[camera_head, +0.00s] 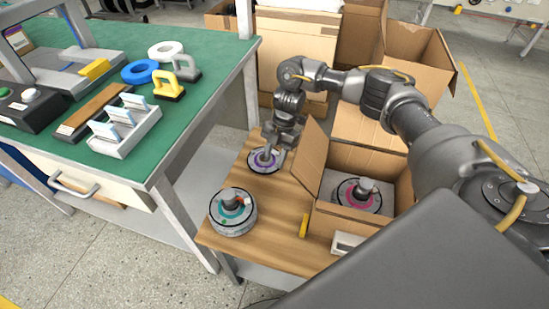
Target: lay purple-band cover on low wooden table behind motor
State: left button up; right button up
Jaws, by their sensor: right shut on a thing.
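The purple-band cover (257,164) is a light round disc with a purple ring. It is at the far left part of the low wooden table (268,214), behind the motor. My right gripper (268,153) points down over it and is shut on its central hub. I cannot tell whether the cover touches the table. The motor (232,217) is a grey drum with a teal ring and an upright shaft, on the near left of the low table. My left gripper is not in view.
An open cardboard box (333,218) on the low table, right of the gripper, holds a pink-band cover (352,198). The green workbench (205,64) rises at the left with tools. Cardboard boxes (297,48) stand behind.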

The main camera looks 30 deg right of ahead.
jog(key=o, duration=1)
jog(key=shift+o, duration=0.2)
jog(key=shift+r, duration=0.3)
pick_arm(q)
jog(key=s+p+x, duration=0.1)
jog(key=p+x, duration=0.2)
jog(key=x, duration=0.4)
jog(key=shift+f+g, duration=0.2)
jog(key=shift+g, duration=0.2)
pick_arm(e)
jog(key=v, duration=1.1)
jog(key=shift+d+r, duration=0.2)
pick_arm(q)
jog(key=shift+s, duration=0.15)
pick_arm(e)
jog(key=shift+w+r, duration=0.1)
jog(key=shift+w, duration=0.05)
